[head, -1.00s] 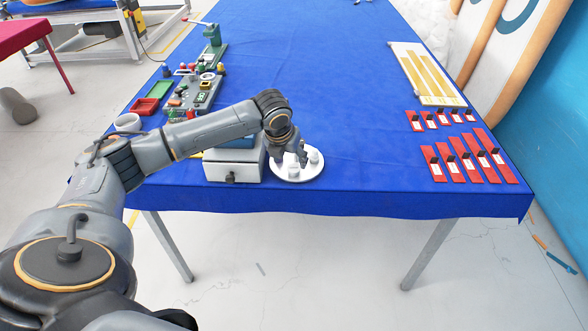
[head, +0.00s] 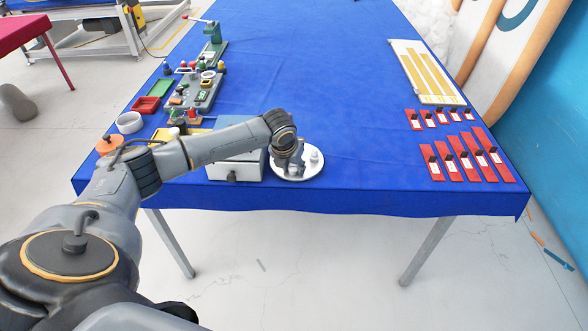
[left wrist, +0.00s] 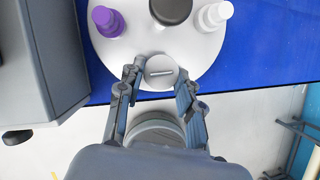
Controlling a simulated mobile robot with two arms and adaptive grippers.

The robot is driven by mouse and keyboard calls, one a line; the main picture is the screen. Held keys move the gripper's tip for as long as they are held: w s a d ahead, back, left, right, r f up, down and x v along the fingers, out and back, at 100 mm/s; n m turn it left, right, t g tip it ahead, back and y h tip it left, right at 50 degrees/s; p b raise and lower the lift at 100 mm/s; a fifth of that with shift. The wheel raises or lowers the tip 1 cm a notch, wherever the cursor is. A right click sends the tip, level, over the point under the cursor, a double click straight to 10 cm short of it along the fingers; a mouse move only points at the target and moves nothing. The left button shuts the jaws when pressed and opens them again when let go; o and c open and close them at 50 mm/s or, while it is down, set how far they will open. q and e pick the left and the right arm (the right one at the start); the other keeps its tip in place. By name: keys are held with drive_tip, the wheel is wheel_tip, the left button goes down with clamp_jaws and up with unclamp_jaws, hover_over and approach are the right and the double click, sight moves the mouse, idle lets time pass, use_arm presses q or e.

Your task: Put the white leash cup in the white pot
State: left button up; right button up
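The white leash cup (left wrist: 160,73) is a small round white piece with a slot-like mark on top. It sits at the near edge of a round white plate (left wrist: 115,52), which also shows in the head view (head: 283,176). My left gripper (head: 292,170) is lowered at the plate, one finger on each side of the cup in the left wrist view (left wrist: 160,80). Whether the fingers press on it cannot be told. The white pot (head: 129,123) stands at the table's left edge, behind my left arm. My right gripper is not in view.
A purple piece (left wrist: 108,22), a dark round piece (left wrist: 170,8) and a white piece (left wrist: 214,16) stand on the plate. A grey box (head: 236,168) is close to its left. Red label strips (head: 467,165) lie right. The blue table's middle is clear.

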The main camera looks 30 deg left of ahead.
use_arm(q)
drive_tip(key=shift+r, duration=0.1)
drive_tip(key=shift+c, duration=0.3)
drive_tip(key=shift+r+b, duration=0.3)
wheel_tip(320, 180, up, 2)
drive_tip(key=shift+w+r+b, duration=0.1)
drive_tip(key=shift+b, duration=0.5)
drive_tip(key=s+d+r+b, duration=0.3)
drive_tip(key=s+d+r, duration=0.4)
drive_tip(key=s+r, duration=0.4)
drive_tip(key=s+d+f+n+g, duration=0.2)
drive_tip(key=s+d+n+g, duration=0.2)
drive_tip(key=n, duration=1.2)
drive_tip(key=s+d+f+n+g+h, duration=0.1)
drive_tip(key=s+d+f+n+g, duration=0.2)
drive_tip(key=n, duration=1.4)
drive_tip(key=s+d+g, duration=0.2)
drive_tip(key=s+d, duration=0.2)
drive_tip(key=s, duration=0.1)
drive_tip(key=shift+d+f+n, duration=0.3)
drive_tip(key=shift+d+f, duration=0.05)
